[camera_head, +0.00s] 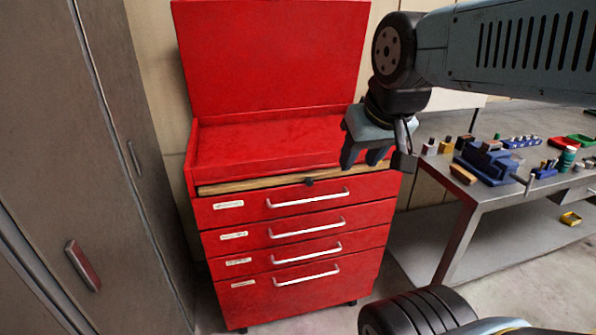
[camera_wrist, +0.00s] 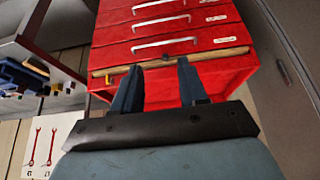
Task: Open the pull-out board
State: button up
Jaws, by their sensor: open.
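The pull-out board (camera_head: 250,186) is a thin light-wood strip in the front of the red tool chest, between the open top bay and the uppermost drawer. It looks pushed in, with its front edge about level with the drawer fronts. A small black knob (camera_head: 309,182) sits at its middle. My gripper (camera_head: 362,162) is open and empty, above and to the right of the knob. In the wrist view the board (camera_wrist: 225,54) runs across, upside down. The knob (camera_wrist: 166,57) appears between the fingertips of my gripper (camera_wrist: 158,64), apart from them.
The red chest (camera_head: 225,240) has several drawers with white handles, all shut, and a raised lid (camera_head: 270,55). A grey cabinet (camera_head: 100,180) stands close on the left. A workbench (camera_head: 475,192) with a blue vise (camera_head: 487,163) and small parts is on the right.

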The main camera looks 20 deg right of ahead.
jog(key=shift+d, duration=0.1)
jog(key=shift+o, duration=1.1)
jog(key=shift+w, duration=0.3)
jog(key=g, duration=0.1)
send_over(310, 180)
jog(key=s, duration=0.5)
notch_tip(310, 180, down, 11)
jog(key=x, duration=1.3)
jog(key=shift+s+f, duration=0.1)
jog(key=shift+s, duration=0.1)
jog(key=shift+c, duration=0.5)
grip_shut()
